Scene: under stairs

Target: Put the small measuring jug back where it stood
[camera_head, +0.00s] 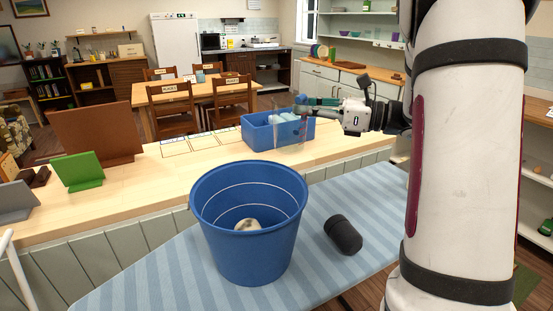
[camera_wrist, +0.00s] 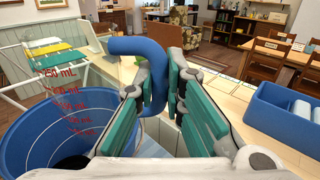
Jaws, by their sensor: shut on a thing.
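The small measuring jug is clear, with red mL marks and a thick blue handle (camera_wrist: 147,46). My gripper (camera_wrist: 163,80) is shut on the handle, one finger on each side, in the wrist view. The clear body is at the left there and the blue bucket shows through it. In the head view my gripper (camera_head: 306,102) is at the blue crate (camera_head: 262,137), above the wooden counter. The jug's body is faint against the crate there, so its base and any contact are hard to tell.
A blue bucket (camera_head: 248,240) with a pale thing inside stands on the striped ironing board (camera_head: 130,285), beside a black cylinder (camera_head: 343,235). Marked white rectangles (camera_head: 203,141) lie on the counter left of the crate. A green stand (camera_head: 80,171) and brown board (camera_head: 98,135) stand farther left.

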